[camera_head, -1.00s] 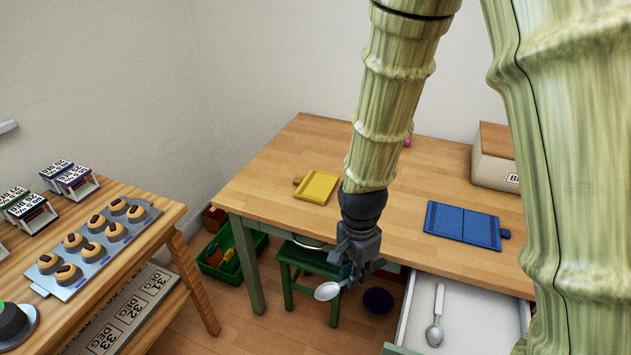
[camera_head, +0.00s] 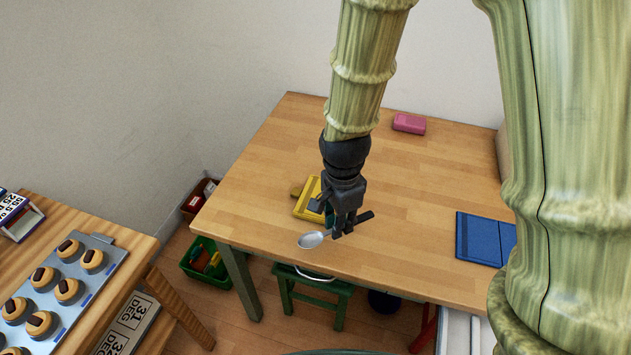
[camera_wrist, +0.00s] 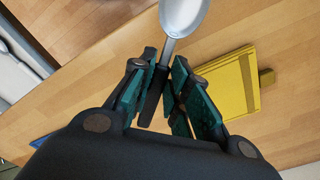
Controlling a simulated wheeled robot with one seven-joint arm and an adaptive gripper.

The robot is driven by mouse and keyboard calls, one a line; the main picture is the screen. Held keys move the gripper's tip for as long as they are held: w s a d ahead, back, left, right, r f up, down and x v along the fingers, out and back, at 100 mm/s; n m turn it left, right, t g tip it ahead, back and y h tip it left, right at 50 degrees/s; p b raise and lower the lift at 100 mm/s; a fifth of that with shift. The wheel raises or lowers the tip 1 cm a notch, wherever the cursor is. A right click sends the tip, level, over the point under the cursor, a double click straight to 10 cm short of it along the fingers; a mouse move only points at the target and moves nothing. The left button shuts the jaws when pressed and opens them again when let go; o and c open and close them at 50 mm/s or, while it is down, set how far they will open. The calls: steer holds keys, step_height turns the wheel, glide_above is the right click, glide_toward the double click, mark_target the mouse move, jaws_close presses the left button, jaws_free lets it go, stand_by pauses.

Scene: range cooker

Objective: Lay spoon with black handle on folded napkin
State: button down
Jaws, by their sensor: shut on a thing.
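My gripper (camera_head: 343,226) is shut on the spoon with the black handle (camera_head: 312,239). In the wrist view the fingers (camera_wrist: 161,75) close around the black handle, and the silver bowl (camera_wrist: 183,14) points away from the gripper. In the head view the spoon is held above the front part of the wooden table, bowl to the left. A blue folded piece (camera_head: 482,240) lies farther right.
An open drawer (camera_head: 458,330) is at the lower right, and a green stool (camera_head: 312,291) stands under the table. The table's middle is mostly clear.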

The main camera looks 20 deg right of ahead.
steer(key=w, duration=0.5)
steer(key=w+f+p, duration=0.1)
steer(key=w, duration=0.4)
steer(key=w+p, duration=0.1)
steer(key=w, duration=0.4)
steer(key=shift+d+f, duration=0.2)
steer(key=shift+d, duration=0.2)
steer(key=shift+f, duration=1.7)
steer(key=shift+s+f, duration=0.1)
steer(key=shift+f, duration=0.05)
steer(key=c, duration=1.4)
jaws_free()
steer(key=shift+o, duration=0.2)
step_height(320, 180, up, 12)
steer(key=shift+r+b, duration=0.2)
steer(key=shift+b, duration=0.15)
